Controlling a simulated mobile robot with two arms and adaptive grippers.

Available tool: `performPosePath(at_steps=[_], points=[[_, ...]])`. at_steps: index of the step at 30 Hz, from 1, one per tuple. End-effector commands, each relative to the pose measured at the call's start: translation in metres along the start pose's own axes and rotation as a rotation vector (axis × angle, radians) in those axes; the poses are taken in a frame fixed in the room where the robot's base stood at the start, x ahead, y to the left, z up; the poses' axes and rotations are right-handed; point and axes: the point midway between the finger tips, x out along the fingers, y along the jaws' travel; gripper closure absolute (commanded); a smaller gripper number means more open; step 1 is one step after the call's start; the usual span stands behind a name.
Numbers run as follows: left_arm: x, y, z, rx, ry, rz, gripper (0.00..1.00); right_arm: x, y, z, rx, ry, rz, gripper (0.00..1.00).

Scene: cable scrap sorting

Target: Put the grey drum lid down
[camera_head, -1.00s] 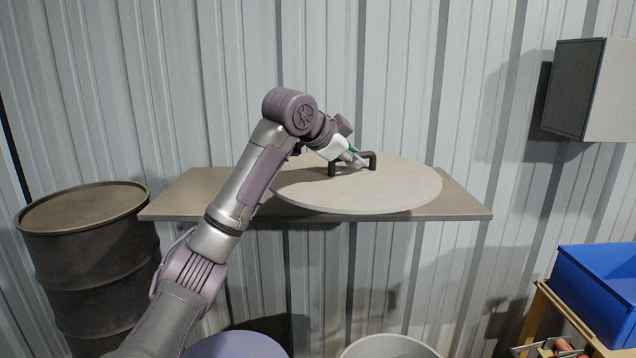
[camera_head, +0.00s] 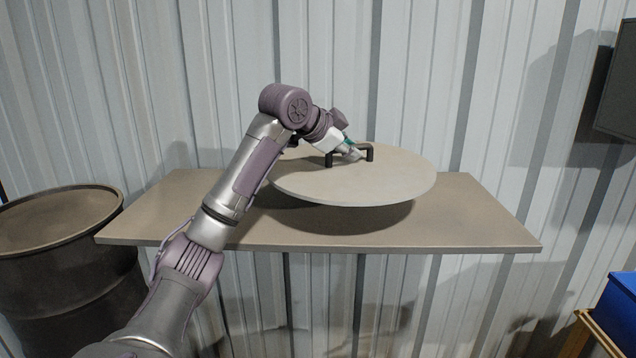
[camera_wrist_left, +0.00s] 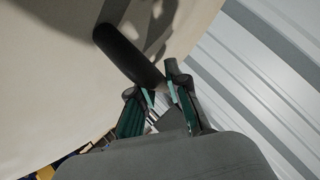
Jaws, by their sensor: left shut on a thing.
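The grey drum lid (camera_head: 390,182) is a flat round disc with a black bar handle (camera_head: 369,153) on top. In the head view it hangs over the wall shelf, with its shadow on the shelf below and a visible gap between them. My left gripper (camera_head: 355,153) is shut on the handle. The left wrist view shows the handle (camera_wrist_left: 130,55) running between the two fingers (camera_wrist_left: 158,97), with the pale lid face (camera_wrist_left: 50,80) behind it. My right gripper is not in view.
The brown shelf (camera_head: 480,225) runs along the corrugated wall, with bare room at both ends. A dark drum (camera_head: 70,290) stands at the left. A grey wall box (camera_head: 618,85) is at the upper right, and a blue bin (camera_head: 622,310) stands at the lower right.

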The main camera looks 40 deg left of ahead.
Motion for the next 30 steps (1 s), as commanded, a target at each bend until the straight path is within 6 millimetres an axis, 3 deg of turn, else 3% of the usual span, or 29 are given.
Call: performPosePath(at_steps=[6,10,16,24,30], points=[[-0.001,-0.015,0.051,-0.003,0.000,-0.004,1.00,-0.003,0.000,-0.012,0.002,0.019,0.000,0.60],[-0.001,-0.020,0.073,-0.002,0.002,-0.003,1.00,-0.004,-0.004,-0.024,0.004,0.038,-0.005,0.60],[0.000,-0.023,0.087,0.000,0.006,-0.005,1.00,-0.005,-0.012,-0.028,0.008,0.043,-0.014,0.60],[0.017,-0.006,0.108,0.001,0.004,-0.003,1.00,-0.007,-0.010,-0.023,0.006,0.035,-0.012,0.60],[0.020,-0.003,0.112,0.001,0.007,-0.007,1.00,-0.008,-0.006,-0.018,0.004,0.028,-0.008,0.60]])
